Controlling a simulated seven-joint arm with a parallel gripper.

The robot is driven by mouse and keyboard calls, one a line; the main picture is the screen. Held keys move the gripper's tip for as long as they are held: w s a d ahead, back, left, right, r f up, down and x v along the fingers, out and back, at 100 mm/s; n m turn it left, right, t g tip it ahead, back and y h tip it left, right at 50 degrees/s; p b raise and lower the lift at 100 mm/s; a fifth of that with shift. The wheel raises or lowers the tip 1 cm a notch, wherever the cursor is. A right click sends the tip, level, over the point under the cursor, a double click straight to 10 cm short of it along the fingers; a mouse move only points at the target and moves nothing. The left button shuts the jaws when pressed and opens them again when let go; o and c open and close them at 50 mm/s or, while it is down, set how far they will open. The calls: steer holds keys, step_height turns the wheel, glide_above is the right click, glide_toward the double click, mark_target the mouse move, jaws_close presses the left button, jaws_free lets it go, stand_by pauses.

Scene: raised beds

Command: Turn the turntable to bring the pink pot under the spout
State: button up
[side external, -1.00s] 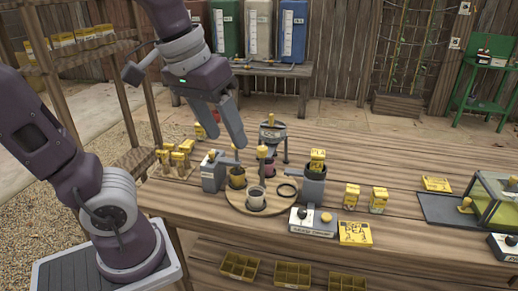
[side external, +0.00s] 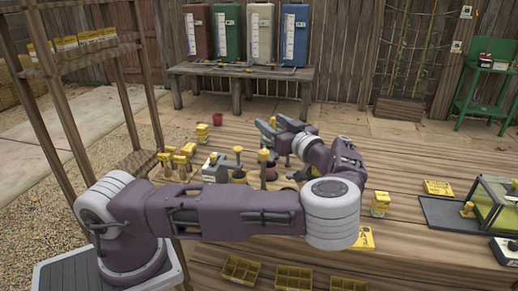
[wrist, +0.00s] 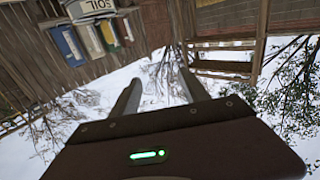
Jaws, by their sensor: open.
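The turntable is almost wholly hidden behind my arm in the side external view. A dark pink pot (side external: 271,173) shows partly there, beside a yellow-topped post (side external: 263,156). The pale pot is hidden. My gripper (side external: 275,124) is beyond the turntable area, close to the grey stand at the back; I cannot tell whether they touch. In the wrist view my gripper (wrist: 159,76) has its fingers apart, with nothing between them. I cannot make out the spout clearly.
A grey unit (side external: 215,168) and several yellow-topped pieces (side external: 178,158) stand left of the turntable. A red pot (side external: 217,119) stands farther back. A yellow box (side external: 379,204) and a dark mat (side external: 442,208) are at right. The wrist view shows a SOIL container (wrist: 90,9), upside down.

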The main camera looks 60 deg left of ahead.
glide_toward(261, 150)
steer(key=a, duration=0.4)
steer(key=shift+w+a, duration=0.2)
steer(key=shift+a, duration=0.2)
steer(key=a, duration=0.7)
steer(key=shift+f, duration=0.2)
jaws_close()
